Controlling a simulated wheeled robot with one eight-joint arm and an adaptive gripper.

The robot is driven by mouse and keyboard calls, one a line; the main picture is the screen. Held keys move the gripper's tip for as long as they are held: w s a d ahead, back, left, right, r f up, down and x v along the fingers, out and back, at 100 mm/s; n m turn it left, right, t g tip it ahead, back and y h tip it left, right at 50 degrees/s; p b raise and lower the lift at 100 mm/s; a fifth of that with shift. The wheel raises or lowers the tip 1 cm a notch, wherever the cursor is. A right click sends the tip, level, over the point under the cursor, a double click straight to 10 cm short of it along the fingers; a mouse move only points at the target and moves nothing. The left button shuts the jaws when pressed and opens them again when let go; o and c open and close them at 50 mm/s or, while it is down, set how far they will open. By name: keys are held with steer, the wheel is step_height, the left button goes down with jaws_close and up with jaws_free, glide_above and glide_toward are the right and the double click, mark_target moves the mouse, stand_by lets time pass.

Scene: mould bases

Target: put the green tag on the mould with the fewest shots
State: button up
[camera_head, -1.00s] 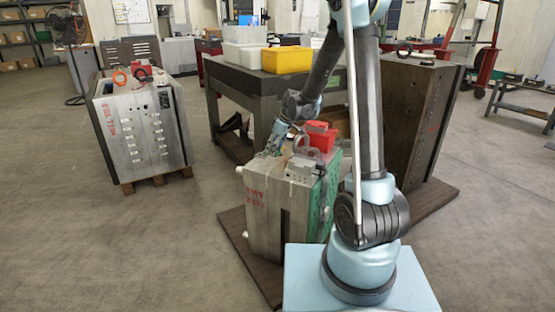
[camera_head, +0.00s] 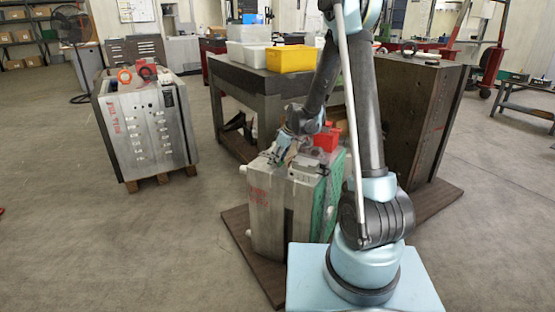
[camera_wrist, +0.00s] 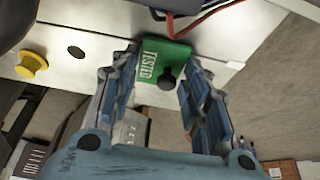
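A green tag (camera_wrist: 162,62) with white lettering "TESTED" and a black knob shows in the wrist view, against a pale metal surface. My gripper (camera_wrist: 162,72) has its two blue fingers wide apart, one on each side of the tag. I cannot tell whether either finger touches it. In the head view my gripper (camera_head: 283,152) is over the top of the middle mould (camera_head: 268,210); the tag cannot be made out there. A second mould (camera_head: 150,130) stands at left and a large brown one (camera_head: 412,115) at right. Shot counts are not readable.
A red box (camera_head: 326,138) sits on the middle mould. A dark workbench (camera_head: 240,82) behind holds white bins and a yellow bin (camera_head: 290,59). A yellow knob (camera_wrist: 32,65) lies left of the tag. Open floor separates the left and middle moulds.

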steer(key=shift+o, duration=1.1)
steer(key=v, duration=1.1)
steer(key=s+d+r+m, duration=0.3)
steer(key=s+d+r, duration=0.2)
steer(key=s+d, duration=0.35)
steer(key=s+d+f+m+h, duration=0.1)
steer(key=s+d+m, duration=0.2)
steer(key=s, duration=0.6)
steer(key=s+d+f+m+h, duration=0.1)
steer(key=s+d+f+m, duration=0.1)
steer(key=s+d, duration=0.4)
steer(key=s+d+f+m+h, duration=0.1)
steer(key=s+d+m, duration=0.3)
steer(key=s, duration=0.9)
steer(key=shift+s+d+f+m+h, duration=0.15)
steer(key=shift+d+f+m+h, duration=0.15)
steer(key=shift+d+h, duration=0.25)
